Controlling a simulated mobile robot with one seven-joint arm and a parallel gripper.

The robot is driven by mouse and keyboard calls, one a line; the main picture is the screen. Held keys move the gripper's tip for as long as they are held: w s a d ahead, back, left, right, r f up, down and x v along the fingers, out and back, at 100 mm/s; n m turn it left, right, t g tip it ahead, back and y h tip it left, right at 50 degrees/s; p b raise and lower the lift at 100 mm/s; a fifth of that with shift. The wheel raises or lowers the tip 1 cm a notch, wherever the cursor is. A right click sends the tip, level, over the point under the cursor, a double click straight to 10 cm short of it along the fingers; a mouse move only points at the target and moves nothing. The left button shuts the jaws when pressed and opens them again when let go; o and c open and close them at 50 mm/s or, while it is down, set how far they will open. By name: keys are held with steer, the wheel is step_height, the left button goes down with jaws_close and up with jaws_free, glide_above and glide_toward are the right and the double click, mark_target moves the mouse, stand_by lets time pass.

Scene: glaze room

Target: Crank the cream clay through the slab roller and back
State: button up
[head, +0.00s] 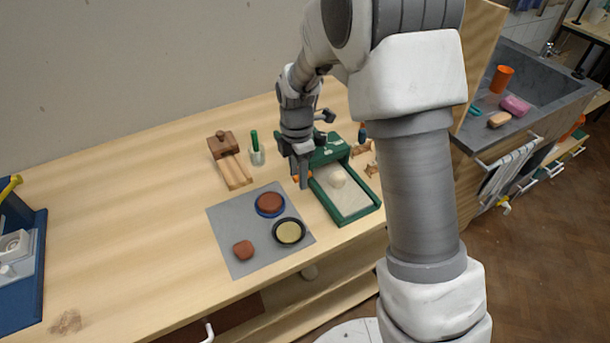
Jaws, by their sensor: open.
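The green slab roller (365,213) stands on the wooden bench with a pale bed inside its frame. The cream clay (338,179) is a small rounded lump on that bed, just in front of the green roller housing (333,150). My gripper (301,178) points down at the left side of the roller and is open. A small orange part (296,177), perhaps the crank's grip, shows right at the fingers. The fingers hide much of it, and I cannot tell whether they touch it. The rest of the crank is hidden.
A grey mat (226,222) left of the roller holds a blue dish, a black dish (289,231) and a reddish lump (243,249). The bench's left middle is clear.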

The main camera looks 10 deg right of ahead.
steer(key=shift+w+a+r+p, duration=0.2)
steer(key=shift+w+r, duration=0.1)
steer(key=shift+w, duration=0.15)
steer(key=shift+w+a+r+p, duration=0.15)
steer(key=shift+w+r, duration=0.1)
steer(key=shift+w, duration=0.15)
steer(key=shift+w+a+r+p, duration=0.25)
steer(key=shift+w+r+p, duration=0.1)
steer(key=shift+w, duration=0.25)
steer(key=shift+w+a+r+p, duration=0.2)
steer(key=shift+w+a+p, duration=0.1)
steer(key=shift+w, duration=0.3)
steer(key=w, duration=0.1)
steer(key=w+a, duration=0.1)
steer(key=shift+w+p, duration=0.3)
steer(key=shift+p, duration=0.05)
steer(key=shift+w, duration=0.1)
